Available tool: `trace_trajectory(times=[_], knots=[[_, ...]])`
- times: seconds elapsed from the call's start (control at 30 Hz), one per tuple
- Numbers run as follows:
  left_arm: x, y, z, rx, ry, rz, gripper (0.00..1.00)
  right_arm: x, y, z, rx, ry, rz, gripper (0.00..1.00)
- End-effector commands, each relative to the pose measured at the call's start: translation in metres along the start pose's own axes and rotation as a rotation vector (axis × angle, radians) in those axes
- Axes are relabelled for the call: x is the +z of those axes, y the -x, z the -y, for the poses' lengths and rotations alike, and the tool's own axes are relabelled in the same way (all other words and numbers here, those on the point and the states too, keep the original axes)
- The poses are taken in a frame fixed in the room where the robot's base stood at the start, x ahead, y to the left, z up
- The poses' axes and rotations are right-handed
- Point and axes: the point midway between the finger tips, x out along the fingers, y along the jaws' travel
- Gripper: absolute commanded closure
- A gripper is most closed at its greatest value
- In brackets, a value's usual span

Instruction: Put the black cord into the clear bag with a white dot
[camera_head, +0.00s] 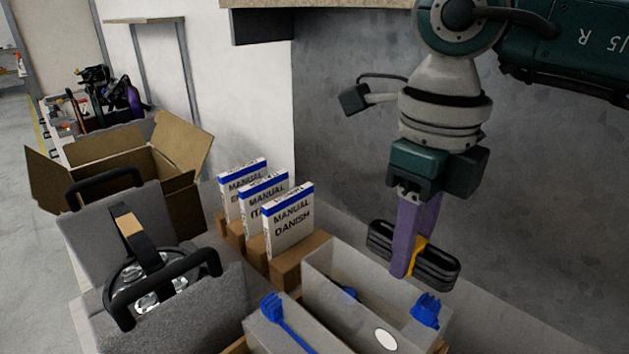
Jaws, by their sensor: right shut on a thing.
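My right gripper (415,236) comes down from the top right with purple fingers. It is shut on the black cord (436,270), a coiled bundle with a yellow-orange band. The cord hangs above and behind the right end of the clear bag (340,311). The clear bag is a translucent open bin shape with a white dot (386,339) on its front side. A blue clip (426,310) sits at its right end. A second translucent bag (262,338) with a blue tie (285,320) stands in front to the left. My left gripper is not in view.
White manuals (290,223) with blue edges stand in cardboard holders behind the bags. A grey case (190,315) with black handles and a lamp (150,280) is at left. An open cardboard box (125,165) stands behind it. A grey wall rises behind my right arm.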

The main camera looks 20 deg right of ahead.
Motion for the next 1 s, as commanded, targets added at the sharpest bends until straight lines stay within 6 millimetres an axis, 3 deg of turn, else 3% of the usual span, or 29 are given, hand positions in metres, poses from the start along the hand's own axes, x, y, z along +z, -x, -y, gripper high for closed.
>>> trace_trajectory(times=[0.7,1.0], knots=[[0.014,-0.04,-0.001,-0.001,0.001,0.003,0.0,-0.002,-0.055,0.0,0.0,0.0,-0.007,1.0],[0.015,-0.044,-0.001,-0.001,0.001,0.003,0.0,-0.003,-0.06,0.0,0.0,0.001,-0.013,1.0]])
